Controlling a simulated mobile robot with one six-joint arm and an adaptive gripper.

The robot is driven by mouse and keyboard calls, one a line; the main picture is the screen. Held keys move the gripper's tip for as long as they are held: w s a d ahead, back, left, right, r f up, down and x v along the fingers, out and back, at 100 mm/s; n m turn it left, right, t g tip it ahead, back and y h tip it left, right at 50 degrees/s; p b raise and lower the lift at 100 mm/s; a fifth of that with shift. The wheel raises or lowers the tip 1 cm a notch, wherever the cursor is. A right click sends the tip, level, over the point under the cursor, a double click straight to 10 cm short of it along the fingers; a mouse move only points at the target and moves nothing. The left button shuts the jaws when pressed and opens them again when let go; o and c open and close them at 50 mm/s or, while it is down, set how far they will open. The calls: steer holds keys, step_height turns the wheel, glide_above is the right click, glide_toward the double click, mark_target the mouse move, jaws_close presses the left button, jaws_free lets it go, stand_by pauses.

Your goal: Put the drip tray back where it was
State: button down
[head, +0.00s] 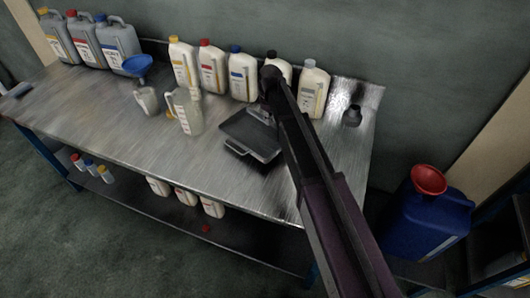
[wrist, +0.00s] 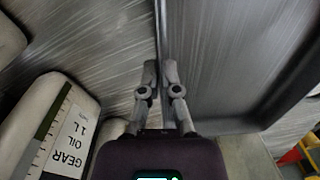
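The drip tray (head: 262,150) is a shallow dark rectangular pan at the right part of the metal workbench, with a small loop handle at its front left. It looks level and on or just above the bench top; I cannot tell which. My gripper (head: 262,112) reaches down to the tray's back edge. In the wrist view the tray (wrist: 225,65) fills the right side. The two fingers of my gripper (wrist: 161,68) are close together on either side of the tray's thin rim, and look shut on it. My arm hides part of the tray's right side.
The workbench (head: 110,120) has a row of oil bottles (head: 212,68) close behind the tray. A clear jug (head: 185,112), a small beaker (head: 146,100) and a blue funnel (head: 137,65) stand left. A gear oil bottle (wrist: 60,135) is near my gripper.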

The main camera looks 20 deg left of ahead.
mark_target(273, 136)
steer(key=shift+a, duration=0.15)
steer(key=shift+s, duration=0.1)
steer(key=shift+s+d, duration=0.2)
steer(key=shift+s, duration=0.05)
steer(key=s+d+n, duration=0.1)
steer(key=s+d, duration=0.3)
steer(key=s, duration=0.1)
steer(key=s+d+n, duration=0.1)
steer(key=s+d, duration=0.3)
steer(key=s, duration=0.2)
steer(key=s+d+r+n+p, duration=0.1)
steer(key=s+d+n, duration=0.1)
steer(key=s+d, duration=0.2)
steer(key=shift+s, duration=0.75)
steer(key=shift+a, duration=0.1)
steer(key=w+a, duration=0.3)
steer(key=w, duration=0.1)
steer(key=w+a+f+b, duration=0.1)
steer(key=w+a, duration=0.2)
steer(key=w, duration=0.1)
steer(key=w+a, duration=0.2)
steer(key=w, duration=0.1)
steer(key=shift+w+a+f, duration=0.2)
steer(key=shift+w+a, duration=0.2)
